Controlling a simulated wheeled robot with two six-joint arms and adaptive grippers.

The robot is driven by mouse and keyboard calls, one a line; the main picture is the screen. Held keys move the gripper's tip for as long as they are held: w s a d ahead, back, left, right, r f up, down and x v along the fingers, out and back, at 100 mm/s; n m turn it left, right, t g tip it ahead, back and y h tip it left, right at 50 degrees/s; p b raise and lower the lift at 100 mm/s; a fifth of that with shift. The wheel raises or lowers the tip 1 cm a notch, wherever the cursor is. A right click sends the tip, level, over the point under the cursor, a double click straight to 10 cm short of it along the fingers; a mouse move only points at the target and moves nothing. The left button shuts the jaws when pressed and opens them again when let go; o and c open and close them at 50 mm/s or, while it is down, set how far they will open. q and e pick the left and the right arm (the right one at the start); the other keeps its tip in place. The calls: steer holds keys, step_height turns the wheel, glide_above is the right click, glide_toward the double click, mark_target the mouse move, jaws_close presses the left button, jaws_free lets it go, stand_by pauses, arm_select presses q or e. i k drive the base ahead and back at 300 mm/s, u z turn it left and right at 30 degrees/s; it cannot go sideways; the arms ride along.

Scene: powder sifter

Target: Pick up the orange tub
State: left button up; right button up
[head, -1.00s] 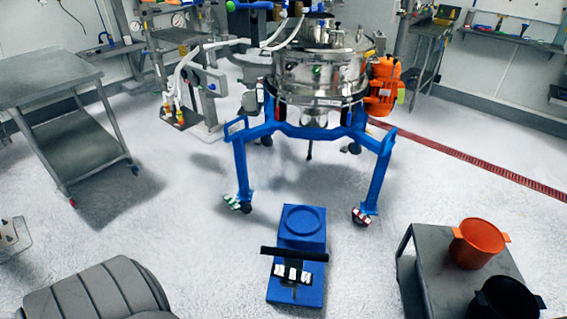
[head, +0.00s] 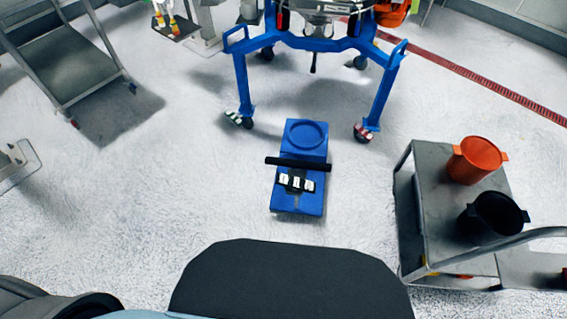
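The orange tub (head: 474,161) stands upright on the top of a grey cart (head: 427,205) at the right of the head view. It has small side handles and looks empty. A black tub (head: 491,217) stands just in front of it on the same cart top. Neither of my grippers is in view, so I cannot see whether they are open or shut.
A blue scale-like stand (head: 300,197) sits on the floor in the middle. Behind it is the blue frame (head: 243,80) of the steel sifter. The cart has a curved handle (head: 515,241). Floor around the stand is clear.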

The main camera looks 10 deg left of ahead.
mark_target(476, 157)
steer(key=z, duration=1.4)
steer(key=k, duration=1.65)
steer(key=z, duration=1.2)
steer(key=i, duration=5)
